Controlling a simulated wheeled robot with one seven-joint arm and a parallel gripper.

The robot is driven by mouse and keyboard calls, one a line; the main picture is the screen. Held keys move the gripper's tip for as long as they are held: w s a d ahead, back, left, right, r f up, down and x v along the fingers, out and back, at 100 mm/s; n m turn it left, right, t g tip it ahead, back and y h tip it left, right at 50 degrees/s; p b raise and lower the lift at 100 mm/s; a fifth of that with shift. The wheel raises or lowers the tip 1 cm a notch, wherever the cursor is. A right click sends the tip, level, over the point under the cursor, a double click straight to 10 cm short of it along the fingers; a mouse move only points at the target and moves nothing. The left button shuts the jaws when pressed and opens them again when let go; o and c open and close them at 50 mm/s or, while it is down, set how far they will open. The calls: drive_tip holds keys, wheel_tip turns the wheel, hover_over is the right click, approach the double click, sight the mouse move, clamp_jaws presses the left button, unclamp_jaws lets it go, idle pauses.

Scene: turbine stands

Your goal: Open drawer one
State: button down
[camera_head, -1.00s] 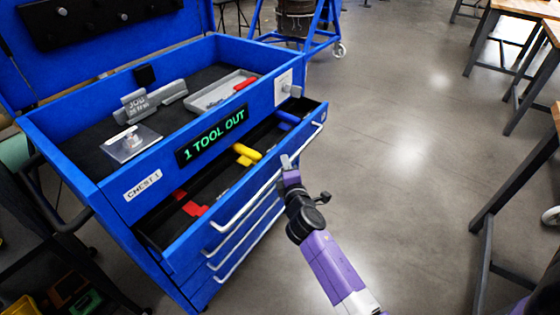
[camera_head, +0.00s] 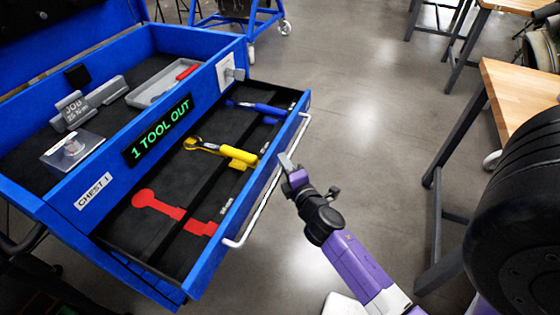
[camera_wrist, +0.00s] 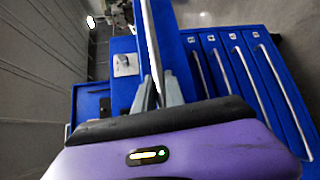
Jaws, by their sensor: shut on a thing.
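The top drawer (camera_head: 214,243) of the blue tool chest (camera_head: 62,218) is pulled well out, and its black-lined inside shows. It holds a yellow-handled tool (camera_head: 222,150), a blue-handled tool (camera_head: 258,107) and an empty red tool-shaped outline (camera_head: 172,211). My gripper (camera_head: 286,162) is at the silver bar handle (camera_head: 262,199) on the drawer front. In the wrist view, my gripper's fingers (camera_wrist: 158,92) are closed around the handle bar (camera_wrist: 152,45). The lower drawers (camera_wrist: 238,70) show there as shut.
The chest's top tray holds a grey job sign (camera_head: 75,108), a grey tray (camera_head: 160,87) and a clear plate with a metal part (camera_head: 72,148). A display (camera_head: 158,129) reads "1 TOOL OUT". A wooden bench (camera_head: 520,85) and a black wheel-like object (camera_head: 520,215) stand right. Floor between is clear.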

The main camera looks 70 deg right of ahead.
drive_tip(key=shift+f, duration=0.1)
drive_tip(key=c, duration=1.4)
unclamp_jaws()
drive_tip(key=b+v, duration=0.2)
drive_tip(key=v, duration=0.6)
drive_tip(key=shift+w, duration=0.1)
